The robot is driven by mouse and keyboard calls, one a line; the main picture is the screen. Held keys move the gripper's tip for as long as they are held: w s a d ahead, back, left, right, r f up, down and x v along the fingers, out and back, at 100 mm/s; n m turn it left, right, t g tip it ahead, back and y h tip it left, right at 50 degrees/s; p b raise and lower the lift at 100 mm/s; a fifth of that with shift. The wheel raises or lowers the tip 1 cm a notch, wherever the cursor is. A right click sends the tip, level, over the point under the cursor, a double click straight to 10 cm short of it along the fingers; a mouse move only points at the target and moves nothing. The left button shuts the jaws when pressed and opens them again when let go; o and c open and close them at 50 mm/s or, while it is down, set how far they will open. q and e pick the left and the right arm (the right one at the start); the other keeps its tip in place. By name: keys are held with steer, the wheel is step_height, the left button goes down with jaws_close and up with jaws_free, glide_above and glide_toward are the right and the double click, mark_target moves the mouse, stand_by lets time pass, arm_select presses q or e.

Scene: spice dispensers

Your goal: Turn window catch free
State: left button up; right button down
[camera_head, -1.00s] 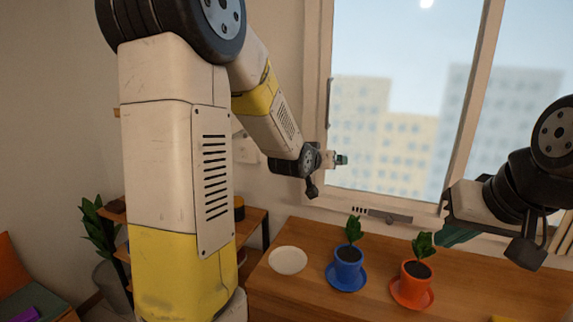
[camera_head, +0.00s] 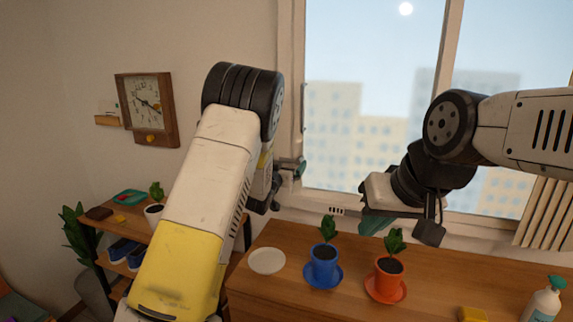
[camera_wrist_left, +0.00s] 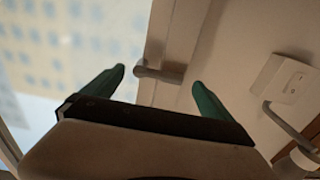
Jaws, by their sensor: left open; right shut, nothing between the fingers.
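The window catch (camera_wrist_left: 165,72) shows in the left wrist view as a short brown bar on the window frame. It lies between the fingertips of my left gripper (camera_wrist_left: 159,76), which is open; I cannot tell whether either green finger touches it. In the head view my left gripper (camera_head: 298,167) is at the left frame of the window (camera_head: 370,110), and the catch there is not clearly visible. My right gripper (camera_head: 375,224) is shut and empty, in front of the lower window frame above the potted plants, partly hidden by its own wrist.
A shelf stands left. A white wall fitting (camera_wrist_left: 280,82) is near the left gripper.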

arm_select(q)
steer(key=shift+w+d, duration=0.25)
steer(key=shift+w, duration=0.4)
steer(key=c, duration=2)
